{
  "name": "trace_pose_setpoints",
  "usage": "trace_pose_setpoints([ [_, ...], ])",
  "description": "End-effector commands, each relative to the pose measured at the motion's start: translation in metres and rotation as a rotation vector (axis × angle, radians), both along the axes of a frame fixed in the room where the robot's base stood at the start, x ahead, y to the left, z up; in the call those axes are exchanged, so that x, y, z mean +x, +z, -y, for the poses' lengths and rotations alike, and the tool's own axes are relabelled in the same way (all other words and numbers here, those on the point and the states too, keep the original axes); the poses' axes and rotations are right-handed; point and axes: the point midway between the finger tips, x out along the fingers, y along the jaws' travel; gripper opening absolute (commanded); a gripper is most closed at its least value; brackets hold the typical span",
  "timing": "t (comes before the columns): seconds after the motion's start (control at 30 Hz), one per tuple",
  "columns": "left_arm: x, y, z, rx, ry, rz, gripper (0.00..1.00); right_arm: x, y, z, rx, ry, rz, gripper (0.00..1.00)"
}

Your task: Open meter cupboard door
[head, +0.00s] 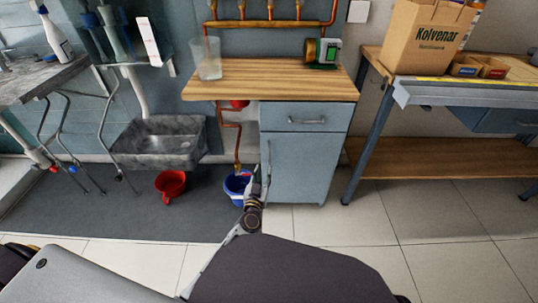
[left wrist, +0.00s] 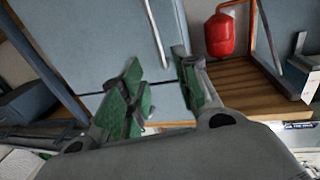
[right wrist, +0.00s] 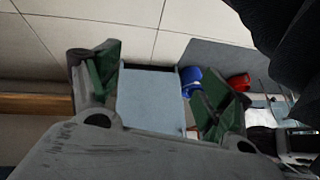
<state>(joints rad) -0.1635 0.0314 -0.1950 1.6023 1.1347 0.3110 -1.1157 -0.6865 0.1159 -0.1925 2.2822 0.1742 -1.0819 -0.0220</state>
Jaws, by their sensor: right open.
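The meter cupboard's blue-grey door (head: 300,165) is closed, below a drawer (head: 300,118) with a horizontal handle. A thin vertical door handle (head: 268,158) runs near the door's left edge. My left gripper (head: 261,182) is at the lower left of the door, close to the handle's lower end. In the left wrist view this gripper (left wrist: 162,88) is open, with the pale handle (left wrist: 156,35) just beyond its fingertips and nothing between the pads. In the right wrist view my right gripper (right wrist: 158,85) is open and empty, with the blue-grey cupboard (right wrist: 148,97) some way beyond it.
A wooden worktop (head: 270,78) tops the cupboard. Copper pipe and a blue bucket (head: 236,187) stand left of the door, close to my left gripper. A red bucket (head: 171,184) and stone sink (head: 158,143) are farther left. A workbench stands right; tiled floor (head: 370,215) before it is clear.

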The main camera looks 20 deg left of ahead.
Motion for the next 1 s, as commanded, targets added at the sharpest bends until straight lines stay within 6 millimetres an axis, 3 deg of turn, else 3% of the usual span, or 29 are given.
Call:
trace_pose_setpoints([
  [0.53,0.051,-0.001,-0.004,-0.001,0.001,0.002,0.32,-0.003,-0.04,-0.006,0.05,-0.026,0.036,0.8],
  [1.0,0.092,0.0,-0.007,-0.002,0.0,0.002,0.32,0.001,-0.061,-0.01,0.085,-0.042,0.079,0.8],
])
